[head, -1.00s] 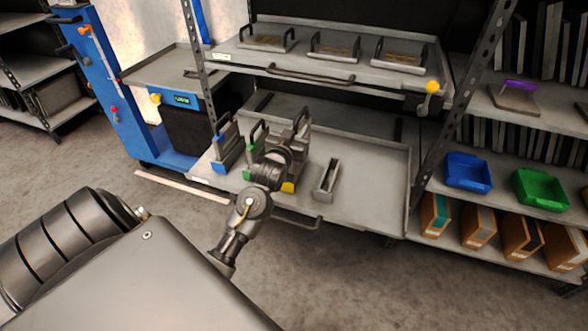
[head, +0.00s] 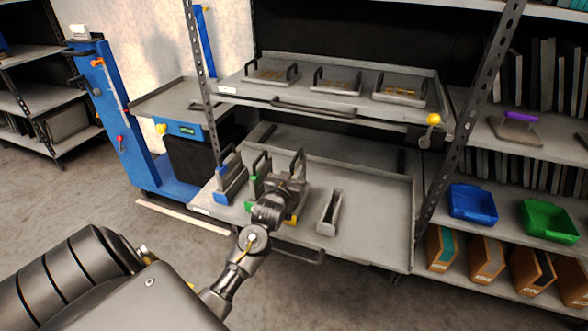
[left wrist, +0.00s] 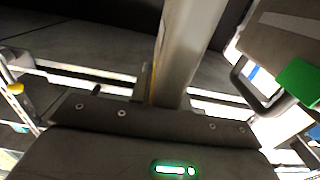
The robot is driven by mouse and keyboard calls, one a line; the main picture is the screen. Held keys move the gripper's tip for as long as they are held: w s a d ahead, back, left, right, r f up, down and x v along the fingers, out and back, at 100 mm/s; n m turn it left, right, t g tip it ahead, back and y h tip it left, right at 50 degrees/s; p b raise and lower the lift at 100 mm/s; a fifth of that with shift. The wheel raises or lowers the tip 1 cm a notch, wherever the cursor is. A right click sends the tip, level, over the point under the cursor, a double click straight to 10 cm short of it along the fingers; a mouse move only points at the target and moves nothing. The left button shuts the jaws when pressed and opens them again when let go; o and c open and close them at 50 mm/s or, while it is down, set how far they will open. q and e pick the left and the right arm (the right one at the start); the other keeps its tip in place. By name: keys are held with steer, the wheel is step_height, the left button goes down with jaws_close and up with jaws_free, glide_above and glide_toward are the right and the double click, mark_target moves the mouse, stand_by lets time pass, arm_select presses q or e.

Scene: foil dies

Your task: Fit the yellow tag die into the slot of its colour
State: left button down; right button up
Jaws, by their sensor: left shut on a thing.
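My left gripper (head: 289,185) is over the lower tray, shut on a grey plate-like die that fits the yellow tag die (head: 298,164). The die's upper part shows behind the gripper; its own tag cannot be made out. In the left wrist view its grey plate (left wrist: 187,50) stands up from the jaws. A yellow mark (head: 291,221), likely the yellow slot's, shows at the tray's front below the gripper. The arm hides most of that slot and the die's lower edge, so I cannot tell how deep it sits. My right gripper is not in view.
Left of the gripper stand a green-tagged die (head: 256,178) and a blue-tagged die (head: 230,175). The green tag (left wrist: 300,80) is close in the left wrist view. An empty grey holder (head: 329,213) is at right, with clear tray (head: 375,205) beyond. An upper tray (head: 340,105) overhangs behind.

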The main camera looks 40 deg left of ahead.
arm_select(q)
steer(key=shift+r, duration=0.15)
step_height(320, 180, down, 4)
steer(key=shift+r+b, duration=0.2)
steer(key=shift+b, duration=0.2)
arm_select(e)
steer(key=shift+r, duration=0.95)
arm_select(q)
steer(key=c, duration=1.7)
jaws_free()
steer(key=shift+f, duration=0.2)
steer(key=o, duration=0.4)
steer(key=shift+s, duration=0.1)
